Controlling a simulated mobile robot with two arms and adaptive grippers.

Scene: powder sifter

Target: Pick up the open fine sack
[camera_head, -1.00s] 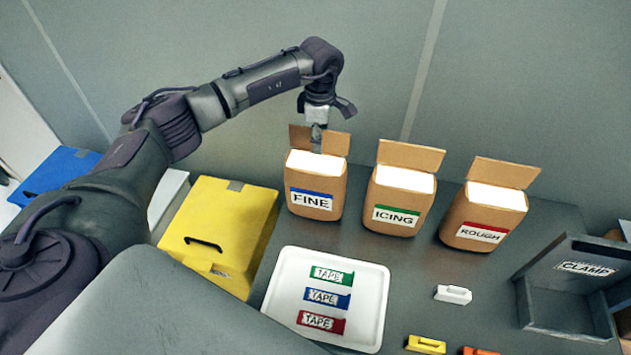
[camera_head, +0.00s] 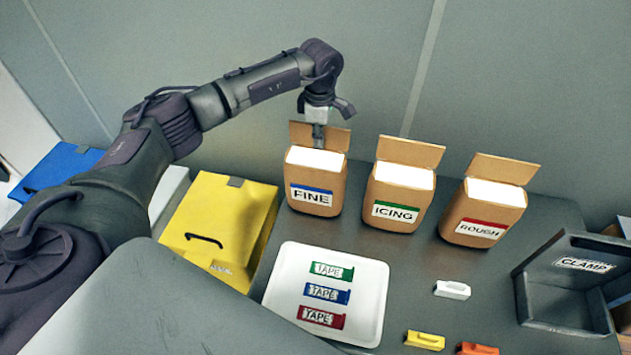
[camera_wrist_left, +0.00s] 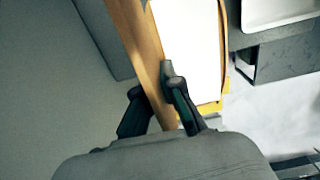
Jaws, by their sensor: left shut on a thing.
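The fine sack (camera_head: 315,196) is a brown open bag with a blue FINE label and white powder at its top. It stands upright on the table, left of the icing sack. My left gripper (camera_head: 318,136) comes down from above onto its raised back flap. In the left wrist view, the left gripper (camera_wrist_left: 160,92) has its fingers on both sides of the sack's brown back wall (camera_wrist_left: 142,40), shut on it. The white powder (camera_wrist_left: 190,45) lies beside one finger. My right gripper is not in view.
The icing sack (camera_head: 398,198) and rough sack (camera_head: 482,213) stand to the right. A yellow box (camera_head: 218,225) is close on the left. A white tray (camera_head: 278,310) with tape pieces lies in front. A grey CLAMP bin (camera_head: 565,320) and small clamps (camera_head: 452,290) are at right.

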